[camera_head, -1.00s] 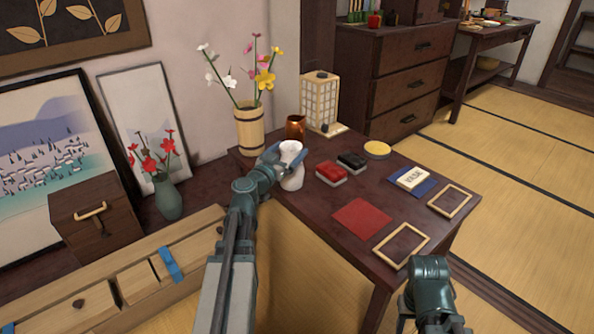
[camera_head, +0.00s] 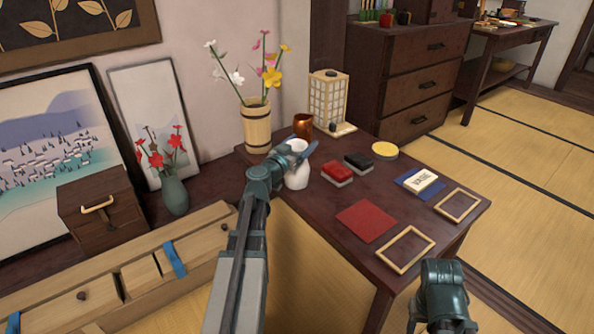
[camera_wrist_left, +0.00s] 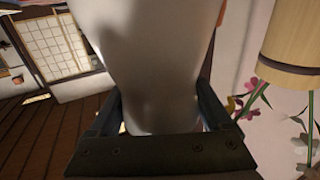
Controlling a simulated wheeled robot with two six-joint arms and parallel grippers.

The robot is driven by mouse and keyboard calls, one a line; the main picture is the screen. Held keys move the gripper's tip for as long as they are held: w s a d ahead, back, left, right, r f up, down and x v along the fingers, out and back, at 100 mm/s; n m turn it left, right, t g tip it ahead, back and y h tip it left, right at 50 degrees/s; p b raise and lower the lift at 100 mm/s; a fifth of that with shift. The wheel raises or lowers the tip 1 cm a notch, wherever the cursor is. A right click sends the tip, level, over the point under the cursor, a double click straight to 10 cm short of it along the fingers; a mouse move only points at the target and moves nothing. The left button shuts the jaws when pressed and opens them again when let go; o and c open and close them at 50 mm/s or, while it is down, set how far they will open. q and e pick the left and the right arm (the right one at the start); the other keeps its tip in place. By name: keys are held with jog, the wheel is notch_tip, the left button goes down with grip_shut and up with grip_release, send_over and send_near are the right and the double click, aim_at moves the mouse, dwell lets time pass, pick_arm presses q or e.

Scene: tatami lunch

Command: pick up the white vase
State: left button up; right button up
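The white vase (camera_head: 297,177) stands upright on the dark low table, right of the wooden flower vase. My left gripper (camera_head: 296,150) is at its upper part, with one finger on each side of it. In the left wrist view, the pale vase body (camera_wrist_left: 155,65) fills the space between the two dark fingers (camera_wrist_left: 160,112). I cannot tell whether the fingers press on it or leave a small gap. Part of my right arm shows at the bottom right of the head view; its fingers are out of frame.
The wooden vase of flowers (camera_head: 257,130), a copper cup (camera_head: 303,126) and a paper lantern (camera_head: 328,100) stand close behind. Red (camera_head: 337,172) and black (camera_head: 358,161) boxes lie to the right. A red square (camera_head: 366,221) and frames (camera_head: 404,250) lie nearer the table's front edge.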

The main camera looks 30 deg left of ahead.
pick_arm(q)
grip_shut()
jog(key=shift+r, duration=0.15)
pick_arm(e)
jog(key=shift+r, duration=0.15)
